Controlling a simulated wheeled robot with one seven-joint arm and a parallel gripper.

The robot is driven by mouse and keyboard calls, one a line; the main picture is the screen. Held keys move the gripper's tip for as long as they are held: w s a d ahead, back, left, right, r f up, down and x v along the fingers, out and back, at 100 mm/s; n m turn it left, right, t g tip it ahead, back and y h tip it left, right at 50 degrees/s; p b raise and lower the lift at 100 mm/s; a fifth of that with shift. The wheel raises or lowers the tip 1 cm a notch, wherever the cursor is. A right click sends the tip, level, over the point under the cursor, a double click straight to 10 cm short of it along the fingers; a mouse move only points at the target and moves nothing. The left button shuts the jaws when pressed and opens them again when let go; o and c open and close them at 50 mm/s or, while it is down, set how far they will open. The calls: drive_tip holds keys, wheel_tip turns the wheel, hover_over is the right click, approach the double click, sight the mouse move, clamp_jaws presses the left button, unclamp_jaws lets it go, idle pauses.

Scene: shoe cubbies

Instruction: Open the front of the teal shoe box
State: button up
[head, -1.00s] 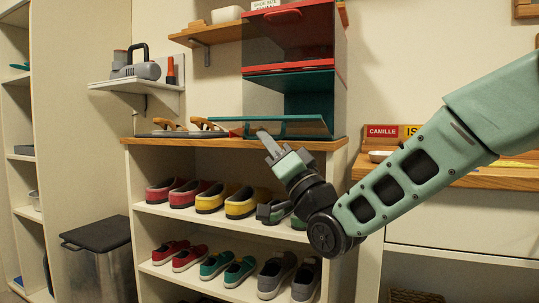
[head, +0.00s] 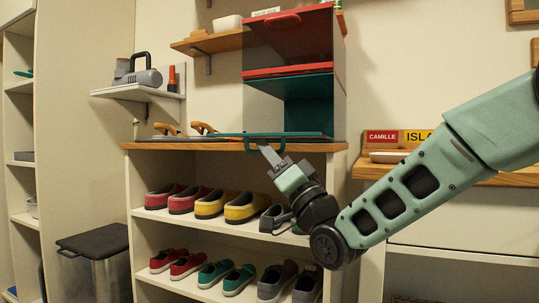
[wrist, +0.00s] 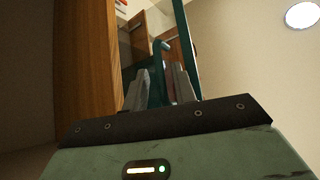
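The teal shoe box (head: 309,103) is at the bottom of the stack on the cubby top. Its front panel (head: 225,135) is swung down and lies about flat, level with the wooden top. The panel's teal handle (head: 250,146) hangs at the near edge. My gripper (head: 268,151) is at this handle, just in front of the wooden edge. In the wrist view, the fingers (wrist: 160,88) are close together with the teal handle (wrist: 162,47) between them. The exact contact is partly hidden. The box's inside shows a dark teal back; I see nothing in it.
A red shoe box (head: 292,42) with a dark see-through front sits on the teal one. Sandals (head: 200,128) are on the cubby top at left. Shoes fill the shelves below. A wooden ledge (head: 460,178) with name signs is at right.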

drive_tip(key=shift+s, duration=0.15)
drive_tip(key=p+v, duration=0.3)
drive_tip(key=v, duration=1.4)
drive_tip(key=shift+d+f, duration=0.1)
